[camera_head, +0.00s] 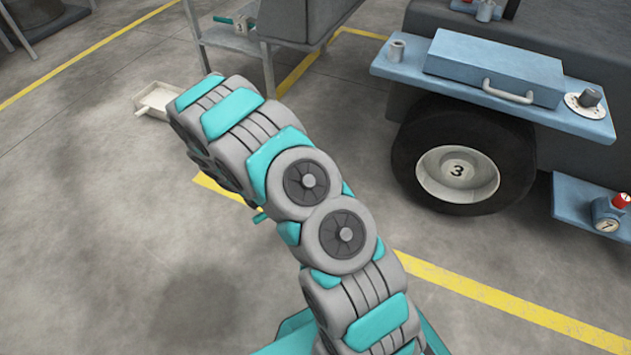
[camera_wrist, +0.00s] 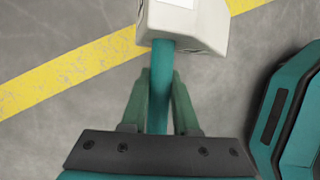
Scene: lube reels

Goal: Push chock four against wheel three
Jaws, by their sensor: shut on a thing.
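Wheel three (camera_head: 440,185), a black tyre with a pale hub marked 3, stands on the floor under the vehicle at the right of the head view. In the wrist view my gripper (camera_wrist: 160,78) is shut on the teal handle (camera_wrist: 160,105) of a pale block-shaped chock (camera_wrist: 185,25). The chock's number is not readable, and its top is cut off by the frame edge. In the head view my arm hides most of the gripper and the held chock. The held chock is not seen touching the wheel.
A blue side shelf (camera_head: 410,68) with a blue case juts out above the wheel. A lower blue step (camera_head: 575,205) is right of the wheel. A pale tray (camera_head: 140,103) lies on the floor at left. A chock marked 3 (camera_head: 240,25) sits on a stand. Floor left of the wheel is clear.

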